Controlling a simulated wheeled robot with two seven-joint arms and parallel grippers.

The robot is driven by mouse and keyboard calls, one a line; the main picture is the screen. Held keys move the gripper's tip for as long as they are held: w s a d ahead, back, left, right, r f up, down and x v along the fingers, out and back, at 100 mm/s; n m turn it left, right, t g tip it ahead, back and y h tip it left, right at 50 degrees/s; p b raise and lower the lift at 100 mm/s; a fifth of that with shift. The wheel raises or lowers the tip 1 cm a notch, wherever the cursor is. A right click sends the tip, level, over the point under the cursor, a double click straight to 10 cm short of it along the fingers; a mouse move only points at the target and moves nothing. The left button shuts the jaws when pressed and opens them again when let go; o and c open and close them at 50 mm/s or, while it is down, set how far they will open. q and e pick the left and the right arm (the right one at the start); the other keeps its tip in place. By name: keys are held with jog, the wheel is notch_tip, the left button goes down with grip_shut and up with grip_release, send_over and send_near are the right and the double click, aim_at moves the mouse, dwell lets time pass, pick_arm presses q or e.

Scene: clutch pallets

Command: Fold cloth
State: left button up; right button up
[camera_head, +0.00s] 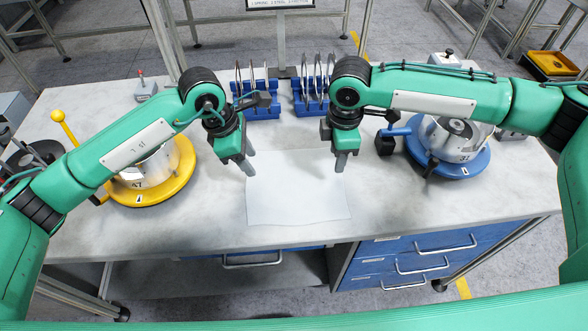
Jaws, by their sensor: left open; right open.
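A pale, thin cloth (297,192) lies flat on the white tabletop in the middle, close to the front edge. Its lower edge is slightly wavy. My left gripper (249,168) is open and points down at the cloth's upper left corner. My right gripper (340,162) is open and points down over the cloth's upper right part. I see no cloth between the fingers of either gripper. I cannot tell whether the fingertips touch the cloth or hover above it.
A yellow-based fixture (180,185) stands left and a blue-based one (462,165) right. Two blue racks (262,107) (311,104) with upright discs stand behind the cloth. Blue drawers (400,262) are below the table. The tabletop left of the cloth (215,225) is clear.

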aim_at(257, 185)
pick_arm(q)
jog(key=shift+s+f, duration=0.15)
jog(key=shift+f, duration=3.4)
pick_arm(e)
jog(key=shift+s+f, duration=0.15)
jog(key=shift+f, duration=3.4)
pick_arm(q)
jog(key=shift+f, duration=0.2)
pick_arm(e)
jog(key=shift+f, duration=0.2)
pick_arm(q)
jog(key=shift+r, duration=0.1)
jog(key=shift+c, duration=0.8)
pick_arm(e)
jog(key=shift+r, duration=0.1)
jog(key=shift+c, duration=0.8)
pick_arm(q)
grip_shut()
pick_arm(e)
grip_shut()
